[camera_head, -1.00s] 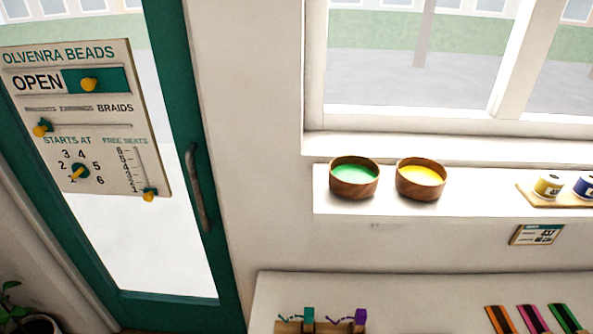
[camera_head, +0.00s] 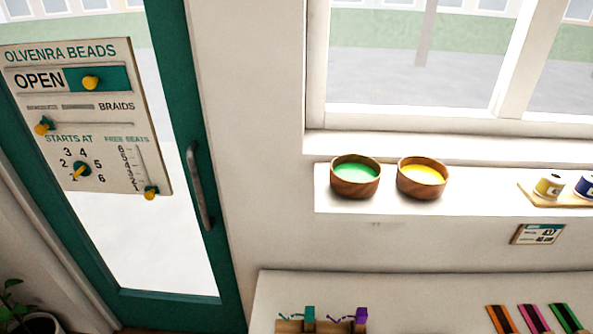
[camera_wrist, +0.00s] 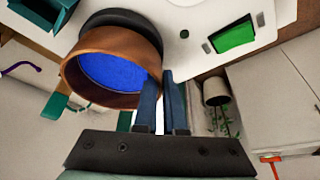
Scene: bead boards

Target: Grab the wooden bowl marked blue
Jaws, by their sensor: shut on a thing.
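In the wrist view, the wooden bowl with a blue inside (camera_wrist: 88,88) is tilted, its open side facing the camera. My gripper (camera_wrist: 161,82) is shut on the right part of its wall, with the dark fingers at the rim. The bowl's far side and what is under it are hidden. This bowl and my gripper do not show in the head view. There, a wooden bowl with a green inside (camera_head: 355,188) and one with a yellow inside (camera_head: 422,188) stand side by side on the white window ledge (camera_head: 375,210).
In the head view, spools (camera_head: 550,186) stand on a board at the ledge's right. A green door (camera_head: 172,305) with a sign board (camera_head: 110,185) is at left. In the wrist view, a green-screened device (camera_wrist: 233,36) and a plant pot (camera_wrist: 214,90) are near the bowl.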

